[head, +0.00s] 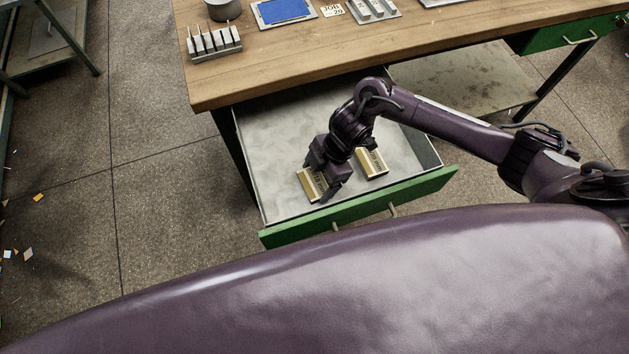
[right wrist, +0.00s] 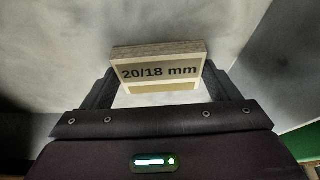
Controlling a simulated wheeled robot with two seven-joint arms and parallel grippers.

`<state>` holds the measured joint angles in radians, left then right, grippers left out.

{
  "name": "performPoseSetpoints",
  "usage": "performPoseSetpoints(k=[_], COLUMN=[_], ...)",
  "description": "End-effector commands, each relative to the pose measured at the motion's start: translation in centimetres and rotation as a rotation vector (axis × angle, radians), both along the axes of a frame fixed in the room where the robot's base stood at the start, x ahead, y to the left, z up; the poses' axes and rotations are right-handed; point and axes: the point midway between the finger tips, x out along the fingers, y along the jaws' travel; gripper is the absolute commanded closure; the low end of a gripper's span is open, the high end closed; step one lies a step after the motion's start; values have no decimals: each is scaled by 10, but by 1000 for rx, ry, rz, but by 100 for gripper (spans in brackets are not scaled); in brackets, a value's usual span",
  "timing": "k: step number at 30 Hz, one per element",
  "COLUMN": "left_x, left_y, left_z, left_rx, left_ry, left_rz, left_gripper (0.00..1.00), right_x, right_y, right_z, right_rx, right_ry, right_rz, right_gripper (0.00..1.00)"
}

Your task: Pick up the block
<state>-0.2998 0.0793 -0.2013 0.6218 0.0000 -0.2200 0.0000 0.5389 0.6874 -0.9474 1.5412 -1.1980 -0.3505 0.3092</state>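A tan block (head: 309,185) with dark print lies in the open drawer, toward its front left. In the right wrist view the block (right wrist: 160,68) reads "20/18 mm" and sits slightly tilted between the fingertips. My right gripper (head: 323,178) is low in the drawer at this block and hides part of it. In the right wrist view the gripper's (right wrist: 161,85) two fingers flank the block closely; whether both press on it is unclear. A second similar block (head: 372,163) lies to the right, apart from the gripper. My left gripper is not in view.
The grey drawer (head: 272,131) has a green front (head: 355,208) and raised walls. The wooden table top (head: 300,55) overhangs its back. On the table are a slotted rack (head: 215,43), a blue-surfaced tray (head: 284,11) and a dark cup. The drawer's left side is bare.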

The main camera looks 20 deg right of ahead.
Motion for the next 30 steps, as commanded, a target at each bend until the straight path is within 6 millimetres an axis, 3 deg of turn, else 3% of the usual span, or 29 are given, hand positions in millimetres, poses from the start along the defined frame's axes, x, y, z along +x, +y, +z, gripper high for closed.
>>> performPoseSetpoints(k=[1,5,14,19,23,30], left_x=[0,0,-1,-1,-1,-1], left_y=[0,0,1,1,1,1], left_z=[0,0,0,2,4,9], left_rx=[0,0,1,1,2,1], left_ry=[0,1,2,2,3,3], left_rz=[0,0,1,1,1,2], left_gripper=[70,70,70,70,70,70], right_x=[0,0,0,1,2,2], right_y=[0,0,0,0,1,0], right_z=[0,0,3,16,40,108], right_rx=[0,0,1,1,3,2], right_ry=[0,0,-1,-2,-6,-8], right_rz=[0,0,0,1,2,3], right_gripper=[25,42,42,42,42,42])
